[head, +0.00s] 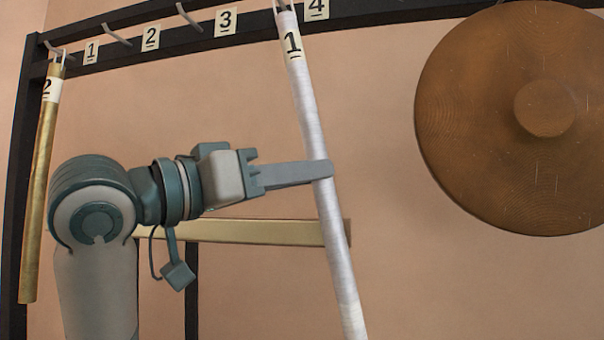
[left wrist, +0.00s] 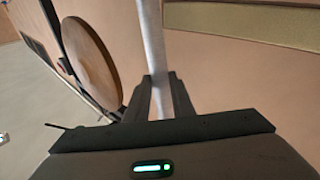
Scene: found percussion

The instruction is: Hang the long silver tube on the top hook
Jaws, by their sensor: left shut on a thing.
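A long silver tube (head: 315,130) with a label reading 1 stands slightly tilted in the middle of the head view. Its top end overlaps the dark top bar between the labels 3 and 4; I cannot tell whether its loop is on a hook. Its lower end runs out of the picture. My left gripper (head: 318,171) is shut on the tube around its middle. In the left wrist view the tube (left wrist: 153,45) runs between the two fingers (left wrist: 160,100). Hooks (head: 190,17) stick out from the dark top bar (head: 180,43). My right gripper is not in view.
A gold tube (head: 42,180) labelled 2 hangs at the left end of the frame. A large bronze gong (head: 460,130) is at the right; it also shows in the left wrist view (left wrist: 90,55). A pale gold horizontal bar (head: 250,232) is behind my left arm.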

